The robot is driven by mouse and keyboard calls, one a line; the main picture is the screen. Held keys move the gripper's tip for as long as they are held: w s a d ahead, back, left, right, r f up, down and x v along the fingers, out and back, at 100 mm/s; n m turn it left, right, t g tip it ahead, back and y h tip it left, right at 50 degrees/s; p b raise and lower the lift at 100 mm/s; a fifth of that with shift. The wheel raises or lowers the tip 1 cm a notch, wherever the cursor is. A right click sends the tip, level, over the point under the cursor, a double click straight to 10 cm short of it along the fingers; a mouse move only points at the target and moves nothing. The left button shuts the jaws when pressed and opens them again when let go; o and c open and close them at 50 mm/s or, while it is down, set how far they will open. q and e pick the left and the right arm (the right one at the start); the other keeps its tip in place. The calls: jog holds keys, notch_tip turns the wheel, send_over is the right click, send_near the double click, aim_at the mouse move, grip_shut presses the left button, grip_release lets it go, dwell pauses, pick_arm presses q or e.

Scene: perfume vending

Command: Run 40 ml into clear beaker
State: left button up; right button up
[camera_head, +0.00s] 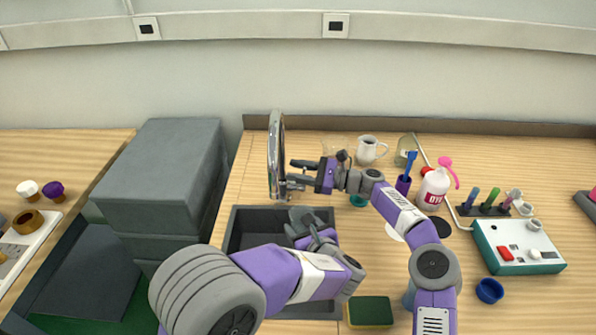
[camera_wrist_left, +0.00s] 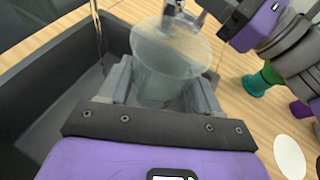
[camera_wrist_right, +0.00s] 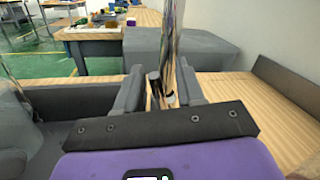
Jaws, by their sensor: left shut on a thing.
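The clear beaker (camera_wrist_left: 160,85) is held between the fingers of my left gripper (camera_wrist_left: 158,92), over the dark sink (camera_head: 238,240). Its round mouth faces the tap spout in the left wrist view; I cannot read any liquid level in it. In the head view, my left gripper (camera_head: 303,222) and arm hide most of the beaker. The chrome tap (camera_head: 275,150) arches up behind the sink. My right gripper (camera_head: 300,172) is beside the tap with its fingers apart. In the right wrist view, the tap's metal stem (camera_wrist_right: 170,55) shows between the fingers; contact is unclear.
A white mug (camera_head: 368,150), a purple cup (camera_head: 403,186), a white bottle (camera_head: 434,188) and a teal device (camera_head: 515,248) stand on the right. A sponge (camera_head: 370,312) lies near the front edge. Grey blocks (camera_head: 165,175) stand left of the sink.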

jog(key=shift+r, duration=0.1)
